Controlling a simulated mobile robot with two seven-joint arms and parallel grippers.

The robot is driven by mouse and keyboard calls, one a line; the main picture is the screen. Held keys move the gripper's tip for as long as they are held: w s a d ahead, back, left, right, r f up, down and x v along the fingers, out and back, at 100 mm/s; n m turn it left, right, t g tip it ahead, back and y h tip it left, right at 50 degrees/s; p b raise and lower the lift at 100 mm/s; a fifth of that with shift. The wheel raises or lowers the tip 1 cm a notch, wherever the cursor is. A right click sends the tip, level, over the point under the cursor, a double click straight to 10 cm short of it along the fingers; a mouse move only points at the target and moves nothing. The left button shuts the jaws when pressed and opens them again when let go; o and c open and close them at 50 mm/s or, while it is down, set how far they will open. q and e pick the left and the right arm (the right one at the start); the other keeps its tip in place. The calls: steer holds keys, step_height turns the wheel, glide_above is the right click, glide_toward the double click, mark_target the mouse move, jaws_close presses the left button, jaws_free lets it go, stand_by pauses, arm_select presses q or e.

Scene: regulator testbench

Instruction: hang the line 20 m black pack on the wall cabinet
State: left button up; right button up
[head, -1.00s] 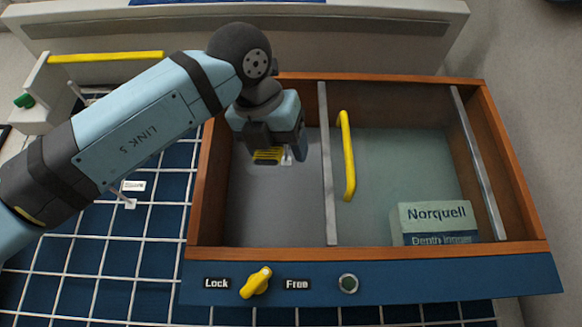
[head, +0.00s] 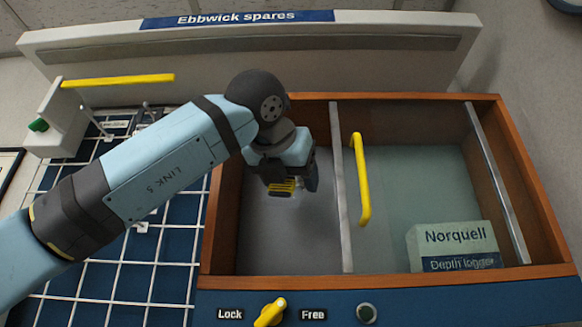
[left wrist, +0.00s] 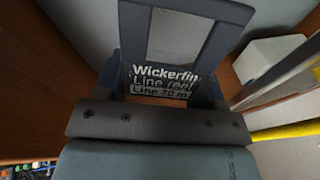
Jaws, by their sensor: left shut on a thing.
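My left gripper (head: 281,187) is inside the left, uncovered half of the wooden-framed wall cabinet (head: 222,215). It is shut on the line 20 m black pack (left wrist: 160,82), whose white lettering reads "Wickerfin Line reel Line 20 m" in the left wrist view. The pack sits between the fingers. In the head view a small yellow-striped part shows at the jaws, and the rest of the pack is hidden by the gripper. I cannot see a hook or whether the pack touches one. My right gripper is not in view.
A glass pane with a yellow handle (head: 360,180) covers the cabinet's right half. Behind it stands a Norquell depth logger box (head: 453,246). A yellow Lock/Free knob (head: 270,312) is on the front panel. A wire grid (head: 112,262) and a yellow bar (head: 118,80) are at left.

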arm_select(q)
steer(key=w, duration=0.1)
steer(key=w+p, duration=0.1)
steer(key=w, duration=0.1)
steer(key=w+f, duration=0.1)
steer(key=w, duration=0.1)
steer(key=shift+w, duration=0.2)
stand_by(0.7)
steer(key=o, duration=1.1)
steer(key=shift+s, duration=0.1)
steer(key=b+v, duration=0.2)
steer(key=v, duration=1.1)
steer(key=shift+s, duration=0.3)
